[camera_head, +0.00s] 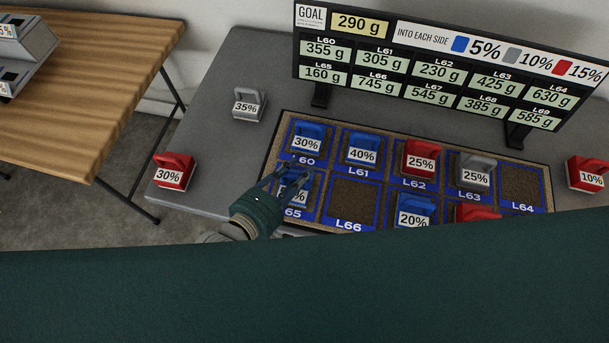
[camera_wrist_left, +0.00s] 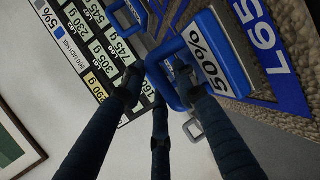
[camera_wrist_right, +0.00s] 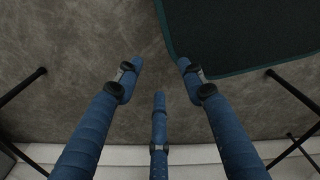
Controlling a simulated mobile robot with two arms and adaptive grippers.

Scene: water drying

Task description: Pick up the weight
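A blue weight (camera_wrist_left: 208,58) labelled 50% sits at slot L65 of the board, with its looped handle (camera_wrist_left: 158,78) toward my left gripper. In the head view this weight (camera_head: 296,193) is mostly hidden behind the gripper. My left gripper (camera_head: 284,178) reaches over it from the front left. In the left wrist view its fingers (camera_wrist_left: 158,82) are spread at the handle, with a gap between the tips; firm contact is not clear. My right gripper (camera_wrist_right: 160,70) is open and empty above the grey floor.
The board (camera_head: 272,160) also holds blue weights (camera_head: 307,140), a red one (camera_head: 421,158) and a grey one (camera_head: 475,171). Slots L64 and L66 look empty. Loose weights stand left (camera_head: 174,170), back left (camera_head: 248,104) and right (camera_head: 586,174). A sign (camera_head: 450,65) stands behind.

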